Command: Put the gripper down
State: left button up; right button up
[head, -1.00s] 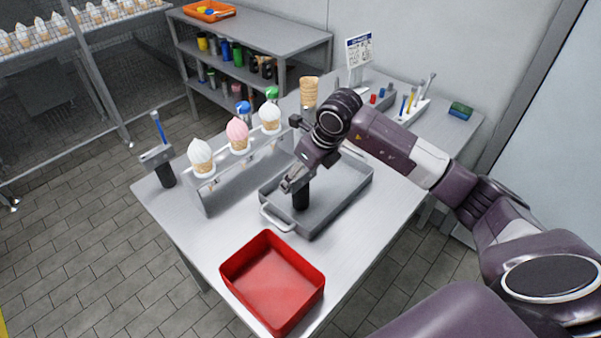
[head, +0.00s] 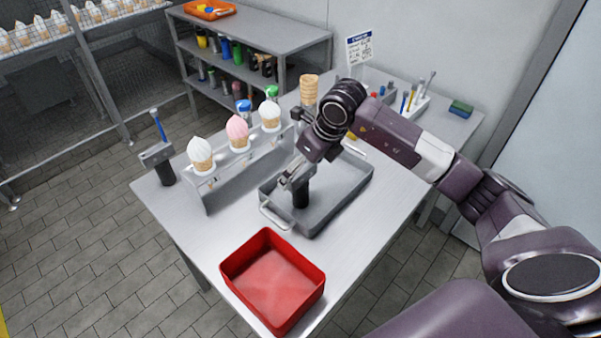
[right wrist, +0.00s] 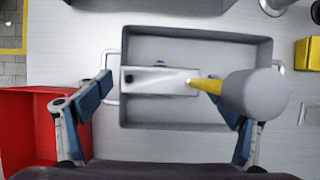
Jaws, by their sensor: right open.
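A cone gripper (head: 300,194) with a black handle stands in the grey tray (head: 335,214). In the right wrist view, its silver block (right wrist: 150,81) lies over the tray floor, with a yellow stem and large grey knob (right wrist: 252,93) rising toward the camera. My right gripper (head: 293,180) is right above the tray at the tool. In the right wrist view my right gripper (right wrist: 163,98) has its blue-padded fingers wide apart, either side of the block. The knob hides part of the right finger. I cannot tell whether a finger touches the tool. My left gripper is out of view.
A red bin (head: 314,286) stands at the table's front. A rack (head: 222,192) with ice cream cones is left of the tray. Another cone gripper with a blue stem (head: 160,160) stands at the left corner. A cone stack (head: 309,90) stands behind my arm.

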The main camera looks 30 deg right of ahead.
jog(key=b+v, duration=0.1)
jog(key=v, duration=0.9)
jog(key=shift+r, duration=0.2)
jog(key=shift+s, duration=0.2)
